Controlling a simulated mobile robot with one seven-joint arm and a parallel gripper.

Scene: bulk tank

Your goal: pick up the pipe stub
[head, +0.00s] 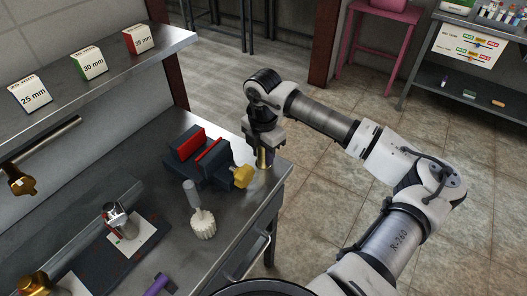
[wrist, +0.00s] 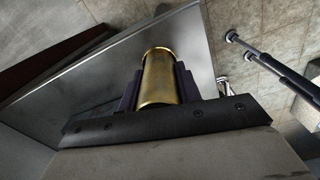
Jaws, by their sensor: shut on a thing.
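The pipe stub (wrist: 160,78) is a short brass-coloured cylinder. In the wrist view it sits between the two dark fingers of my gripper (wrist: 159,88), which is shut on it. In the head view my gripper (head: 264,146) points down at the bench's right end, and the lower part of the stub (head: 263,160) shows below the fingers. The stub looks upright. I cannot tell whether its lower end touches the bench top or is just above it.
A dark vise (head: 200,160) with red jaws and a yellow knob (head: 242,177) stands close left of my gripper. A shelf (head: 120,62) with size-marked blocks overhangs the bench. Open floor (head: 330,190) lies right of the bench edge.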

